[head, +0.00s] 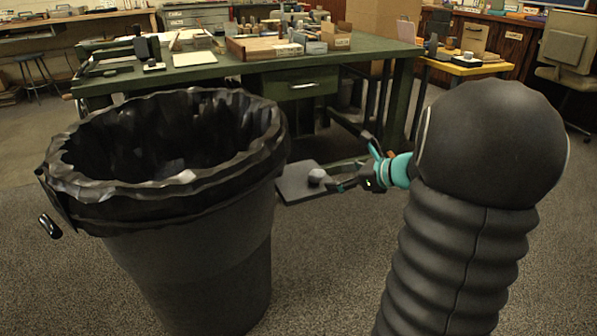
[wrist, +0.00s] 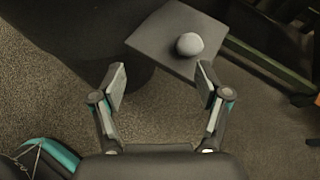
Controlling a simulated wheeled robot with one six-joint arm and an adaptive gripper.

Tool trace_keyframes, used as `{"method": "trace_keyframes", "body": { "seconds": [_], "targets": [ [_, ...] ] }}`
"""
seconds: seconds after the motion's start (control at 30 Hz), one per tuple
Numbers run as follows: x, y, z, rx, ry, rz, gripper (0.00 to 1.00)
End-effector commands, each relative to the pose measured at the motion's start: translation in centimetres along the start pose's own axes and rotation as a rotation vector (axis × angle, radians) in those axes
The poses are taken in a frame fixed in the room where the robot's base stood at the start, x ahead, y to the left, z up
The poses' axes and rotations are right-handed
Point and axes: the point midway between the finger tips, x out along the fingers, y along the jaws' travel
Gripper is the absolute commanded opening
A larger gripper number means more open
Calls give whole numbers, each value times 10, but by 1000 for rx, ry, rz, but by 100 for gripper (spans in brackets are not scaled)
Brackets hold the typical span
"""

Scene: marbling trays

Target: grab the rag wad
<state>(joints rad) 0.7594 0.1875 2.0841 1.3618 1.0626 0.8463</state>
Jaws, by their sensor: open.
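A small grey rounded lump, which looks like the rag wad (head: 317,176), sits on a dark square plate (head: 292,187) beside the trash bin. In the wrist view the wad (wrist: 189,45) lies on the right part of the plate (wrist: 152,38), beyond my fingertips and right of centre. My gripper (wrist: 161,80) is open and empty, with its two fingers spread on either side of bare floor and the plate's near edge. In the head view my gripper (head: 350,165) is just right of the wad. What holds the plate up is hidden.
A large bin with a black liner (head: 225,195) stands close on the left of the plate. A green workbench (head: 215,68) with boxes and tools is behind, its legs and lower bar near my gripper. A yellow table (head: 465,69) stands back right. Carpet is open in front.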

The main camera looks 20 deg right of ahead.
Motion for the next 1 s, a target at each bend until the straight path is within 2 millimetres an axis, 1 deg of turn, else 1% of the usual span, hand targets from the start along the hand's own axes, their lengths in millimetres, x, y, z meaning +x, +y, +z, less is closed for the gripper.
{"method": "trace_keyframes", "body": {
  "seconds": [0.03,0.1,0.23,0.37,0.5,0.6,0.7,1.0],
  "targets": [
    [-2,-16,-10,65,-21,-31,75],
    [-5,-30,-17,130,-46,-63,75],
    [-5,-43,-23,185,-69,-89,75],
    [12,-46,-23,192,-72,-89,75],
    [39,-47,-21,189,-71,-87,75],
    [56,-49,-20,188,-71,-88,75],
    [68,-50,-19,189,-71,-90,75],
    [84,-51,-19,188,-70,-90,75]
  ]
}}
